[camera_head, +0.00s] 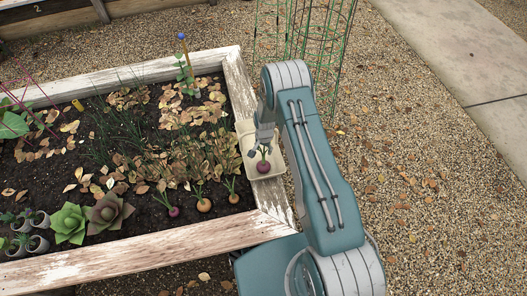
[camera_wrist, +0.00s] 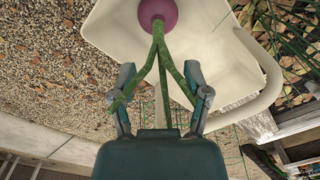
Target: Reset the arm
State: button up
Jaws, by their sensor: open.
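My arm reaches forward along the right edge of the raised bed. My gripper (camera_head: 262,146) is just above a cream container (camera_head: 246,135) at the bed's right edge. A purple root vegetable (camera_head: 263,166) with green stems lies inside the container. In the wrist view my gripper (camera_wrist: 162,88) is open, with one finger on each side of the stems. The purple root (camera_wrist: 158,11) is beyond the fingertips, against the cream container (camera_wrist: 228,62). Whether a finger touches a stem, I cannot tell.
The white wooden bed frame (camera_head: 120,260) encloses soil with leaves, succulents (camera_head: 69,222) and several roots, including an orange one (camera_head: 204,205). Green wire cages (camera_head: 300,30) stand behind my arm. Open gravel (camera_head: 440,190) lies to the right, with a concrete path (camera_head: 470,50) beyond.

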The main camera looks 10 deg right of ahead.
jog(key=shift+r, duration=2.65)
jog(key=s+r+n+t, duration=0.1)
jog(key=s+r+n, duration=0.15)
jog(key=r, duration=1.35)
jog(key=s+r+n+t, duration=0.1)
jog(key=s+r, duration=0.2)
jog(key=r, duration=1.3)
jog(key=s+r+n+t, duration=0.1)
jog(key=s+r+n, duration=0.1)
jog(key=s+r, duration=0.5)
jog(key=s+r+n+t, duration=0.2)
jog(key=s+r, duration=0.5)
jog(key=s, duration=1)
jog(key=shift+s+r+n, duration=0.35)
